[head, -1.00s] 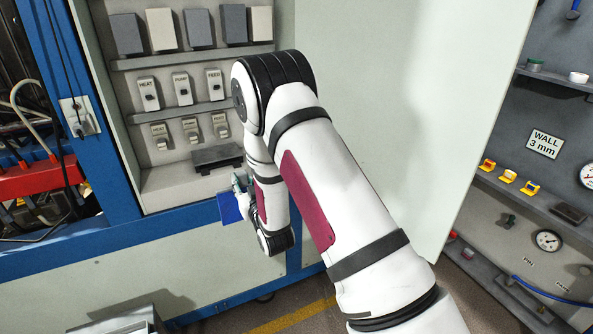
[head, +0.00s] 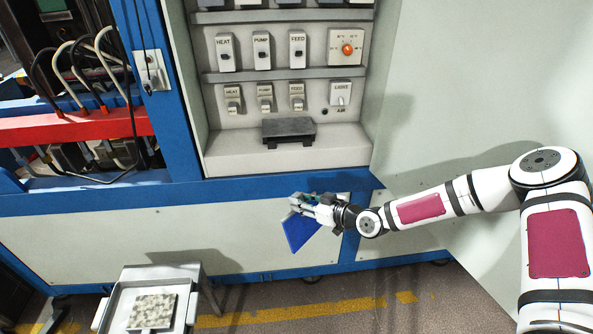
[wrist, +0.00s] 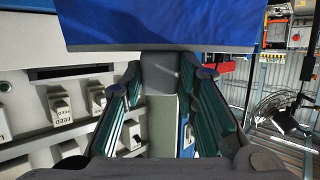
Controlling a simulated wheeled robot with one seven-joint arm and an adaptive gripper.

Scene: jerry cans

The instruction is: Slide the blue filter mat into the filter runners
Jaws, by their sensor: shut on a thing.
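The blue filter mat (head: 300,232) hangs tilted from my gripper (head: 306,205), in front of the machine's blue sill. It also spans the top of the wrist view (wrist: 160,22). My gripper, with green-padded fingers (wrist: 163,70), is shut on the mat at a grey tab-like part between the fingertips. A dark bracket on two short feet (head: 288,131), which looks like the filter runners, sits above the cabinet's pale ledge. The mat is below the bracket and apart from it. The inside of the bracket cannot be made out.
Labelled switches (head: 264,97) line the cabinet above the bracket. A large pale door panel (head: 450,80) stands open at right, behind my arm. A white tray (head: 118,310) with a speckled pad (head: 152,311) stands low at left.

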